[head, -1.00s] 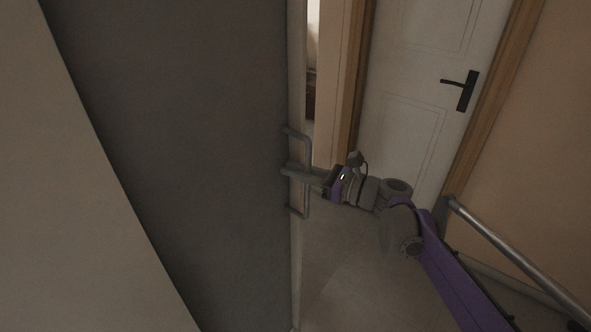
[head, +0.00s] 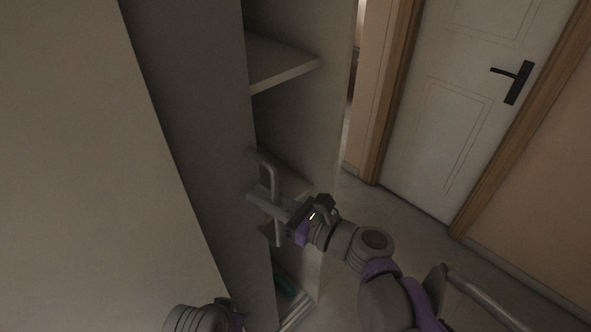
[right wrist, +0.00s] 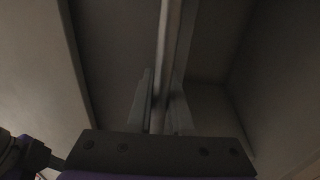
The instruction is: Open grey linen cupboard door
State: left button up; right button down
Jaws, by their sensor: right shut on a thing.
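The grey linen cupboard door (head: 195,100) stands partly open in the head view, with the cupboard's inside visible to its right. Its bar handle (head: 272,178) sits near the door's right edge. My right gripper (head: 258,200) is shut around this handle, reaching in from the right. In the right wrist view the handle bar (right wrist: 170,45) runs up between the two fingers of the right gripper (right wrist: 160,100). The left gripper does not show; a grey and purple piece of my own body shows at the bottom left of the head view.
Pale shelves (head: 285,63) show inside the cupboard, with a greenish thing (head: 286,286) low down. A white door (head: 450,110) with a black handle and wooden frame stands shut at the back right. Bare floor (head: 400,225) lies between it and the cupboard.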

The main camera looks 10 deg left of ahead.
aim_at(213, 211)
jog(key=s+a, duration=0.1)
jog(key=s, duration=0.1)
jog(key=s+a, duration=0.2)
jog(key=s+a+p, duration=0.1)
jog(key=s, duration=0.1)
jog(key=shift+s+a, duration=0.35)
jog(key=shift+a, duration=0.05)
jog(key=c, duration=1.1)
grip_release()
jog(key=v, duration=1)
jog(key=shift+d, duration=0.35)
jog(key=shift+s, duration=0.15)
